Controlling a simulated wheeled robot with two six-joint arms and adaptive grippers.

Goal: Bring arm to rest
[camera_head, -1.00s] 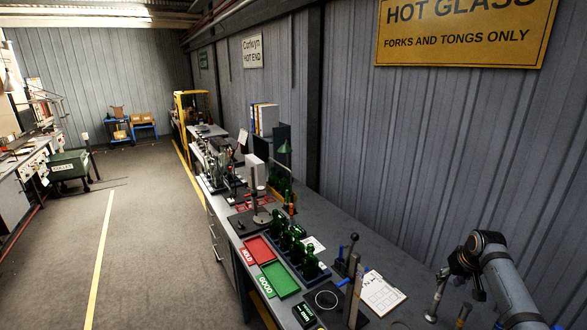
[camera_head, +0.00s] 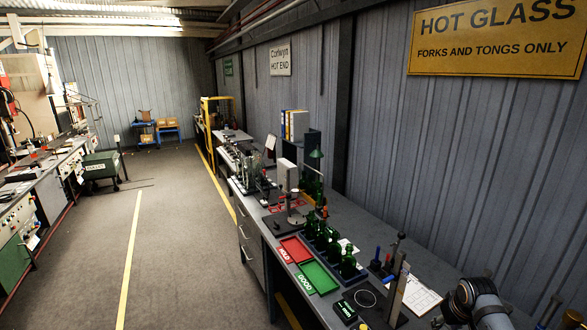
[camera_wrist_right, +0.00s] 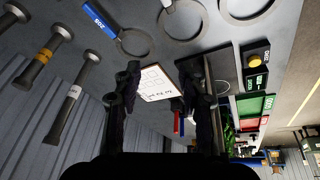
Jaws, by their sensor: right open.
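My right arm (camera_head: 478,302) shows at the bottom right of the head view, over the near end of the grey bench; its gripper is cut off or hidden there. In the right wrist view my right gripper (camera_wrist_right: 160,88) is open. Its two dark fingers stand apart with nothing gripped between them. A white printed sheet (camera_wrist_right: 157,82) lies on the bench beyond the gap, and the same sheet shows in the head view (camera_head: 421,296). My left gripper is in neither view.
The bench (camera_head: 352,222) carries a red tray (camera_head: 296,249), a green tray (camera_head: 320,278), green bottles (camera_head: 348,262) and upright tools (camera_head: 398,290). Open floor (camera_head: 180,260) lies left, with another bench (camera_head: 45,180) beyond.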

